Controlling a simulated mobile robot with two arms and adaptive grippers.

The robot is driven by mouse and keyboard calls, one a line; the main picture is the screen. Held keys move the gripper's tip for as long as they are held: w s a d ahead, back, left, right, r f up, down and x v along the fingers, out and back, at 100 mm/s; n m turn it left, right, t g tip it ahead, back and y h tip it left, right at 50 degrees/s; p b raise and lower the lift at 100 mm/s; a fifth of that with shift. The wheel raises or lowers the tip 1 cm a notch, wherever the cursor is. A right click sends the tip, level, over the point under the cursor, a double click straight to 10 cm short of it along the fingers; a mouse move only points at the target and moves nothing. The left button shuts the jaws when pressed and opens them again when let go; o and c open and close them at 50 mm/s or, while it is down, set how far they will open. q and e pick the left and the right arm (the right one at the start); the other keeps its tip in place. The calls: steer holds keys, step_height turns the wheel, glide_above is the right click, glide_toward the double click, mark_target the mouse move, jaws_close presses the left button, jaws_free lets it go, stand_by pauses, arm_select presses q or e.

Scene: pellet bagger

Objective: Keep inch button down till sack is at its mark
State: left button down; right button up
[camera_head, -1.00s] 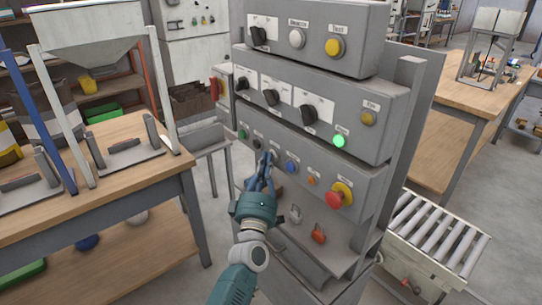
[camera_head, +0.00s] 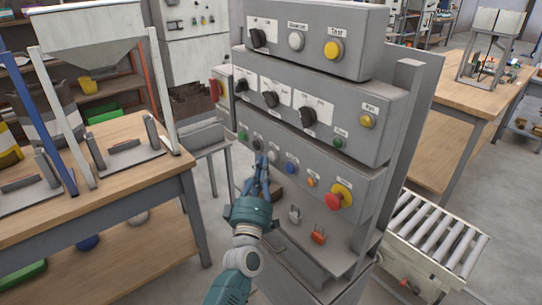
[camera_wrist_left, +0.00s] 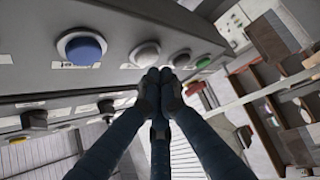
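My left gripper (camera_head: 263,162) has its fingers together, empty, in front of the lower button row of the grey control panel (camera_head: 232,112). Its tips are just left of a pale grey button (camera_head: 272,156). In the left wrist view the shut fingertips (camera_wrist_left: 160,78) lie just below and between the pale grey button (camera_wrist_left: 145,54) and a dark one (camera_wrist_left: 180,58), seemingly apart from both. The blue button (camera_head: 291,169) is to the right. The lower labels are too small to read, so I cannot tell which is the inch button. I cannot make out the sack or its mark.
A red emergency knob on yellow (camera_head: 338,196) sits at the row's right end. A green lamp (camera_head: 338,142) above is dark. A shelf with small locks (camera_head: 318,237) juts out below. A roller conveyor (camera_head: 432,235) stands right, a wooden table (camera_head: 110,185) left.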

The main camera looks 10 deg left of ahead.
arm_select(q)
steer(key=shift+a, duration=0.1)
steer(key=s+a, duration=0.1)
steer(key=s, duration=0.1)
steer(key=s+a+p, duration=0.1)
steer(key=s+a, duration=0.1)
steer(key=shift+p, duration=0.3)
stand_by(1.0)
